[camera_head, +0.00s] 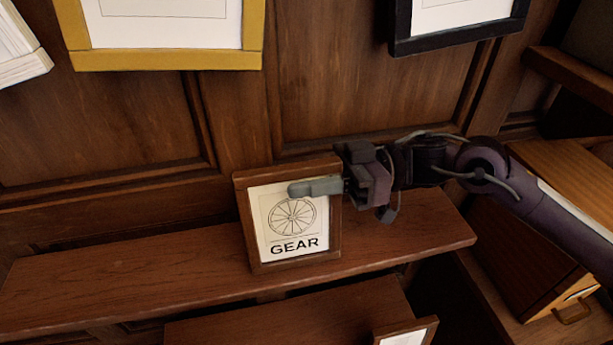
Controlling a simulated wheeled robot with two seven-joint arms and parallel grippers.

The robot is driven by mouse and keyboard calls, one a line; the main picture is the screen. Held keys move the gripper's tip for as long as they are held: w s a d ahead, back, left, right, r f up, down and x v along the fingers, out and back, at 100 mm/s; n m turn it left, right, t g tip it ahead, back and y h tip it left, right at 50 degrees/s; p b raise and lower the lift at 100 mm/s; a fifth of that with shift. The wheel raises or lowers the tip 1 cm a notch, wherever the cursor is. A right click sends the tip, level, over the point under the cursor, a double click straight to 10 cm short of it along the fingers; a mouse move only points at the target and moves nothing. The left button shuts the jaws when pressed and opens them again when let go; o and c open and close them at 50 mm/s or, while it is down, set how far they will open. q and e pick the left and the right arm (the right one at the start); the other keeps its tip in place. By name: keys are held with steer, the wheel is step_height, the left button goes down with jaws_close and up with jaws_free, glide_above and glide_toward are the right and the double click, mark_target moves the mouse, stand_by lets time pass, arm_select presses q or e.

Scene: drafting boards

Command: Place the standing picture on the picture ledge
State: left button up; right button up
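The standing picture (293,244), a brown wooden frame with a wheel drawing and the word GEAR, is upright at the picture ledge (130,275). Its lower edge shows close to the ledge's front edge; I cannot tell whether it touches the ledge. My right gripper (316,187) comes in from the right at the picture's right side. One grey finger lies across the front of the picture; the other is hidden behind it. The gripper appears shut on the frame. My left gripper is not in view.
A yellow frame (165,60) and a black frame (460,35) are on the panelled wall above, with a pale frame at far left. A lower wooden surface (290,322) bears part of another frame. A wooden case (530,270) stands at right. The ledge's left part is clear.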

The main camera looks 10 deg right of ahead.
steer(key=o, duration=0.3)
steer(key=shift+r, duration=0.1)
steer(key=d+b, duration=0.4)
steer(key=d, duration=0.8)
stand_by(0.3)
